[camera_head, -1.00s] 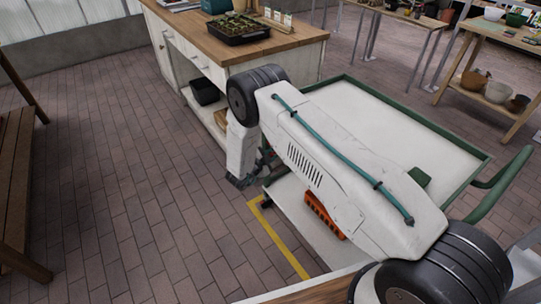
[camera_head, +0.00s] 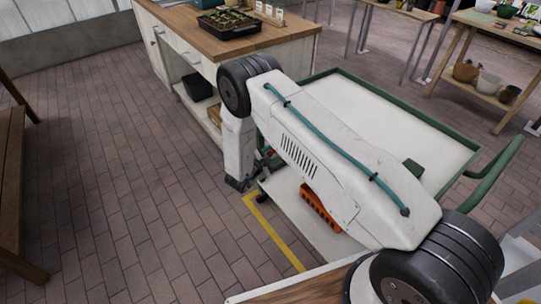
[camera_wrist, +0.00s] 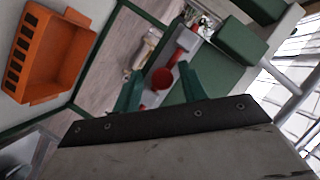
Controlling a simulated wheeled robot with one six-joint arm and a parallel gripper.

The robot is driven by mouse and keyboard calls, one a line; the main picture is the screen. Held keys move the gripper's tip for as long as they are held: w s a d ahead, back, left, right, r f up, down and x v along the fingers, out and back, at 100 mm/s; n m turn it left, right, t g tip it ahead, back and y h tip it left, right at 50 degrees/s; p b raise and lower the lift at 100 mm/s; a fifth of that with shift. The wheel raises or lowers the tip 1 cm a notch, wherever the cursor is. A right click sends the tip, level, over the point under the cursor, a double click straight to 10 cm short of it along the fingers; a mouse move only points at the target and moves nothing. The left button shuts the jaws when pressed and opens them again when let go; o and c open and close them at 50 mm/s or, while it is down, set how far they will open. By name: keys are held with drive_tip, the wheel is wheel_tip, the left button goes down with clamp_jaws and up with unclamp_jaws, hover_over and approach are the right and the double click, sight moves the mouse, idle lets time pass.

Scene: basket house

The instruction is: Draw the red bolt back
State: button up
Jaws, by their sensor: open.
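The red bolt shows in the wrist view as a round red knob (camera_wrist: 162,79) with a red piece (camera_wrist: 187,40) beyond it, on a grey plate at the cart's green frame. My gripper (camera_wrist: 160,82) is open, its two green fingers on either side of the knob in the picture. I cannot tell whether they touch it or how deep it lies between them. In the head view my arm hangs down by the near left corner of the green-edged cart (camera_head: 345,78), and the bolt is mostly hidden there.
An orange crate (camera_head: 318,207) sits on the cart's lower shelf, and also shows in the wrist view (camera_wrist: 20,88). A wooden-topped cabinet (camera_head: 200,35) with a seedling tray (camera_head: 228,24) stands behind. Brick floor to the left is clear, with a yellow line (camera_head: 272,232).

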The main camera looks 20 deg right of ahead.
drive_tip(key=v, duration=0.7)
drive_tip(key=shift+s, duration=0.2)
drive_tip(key=shift+a, duration=0.2)
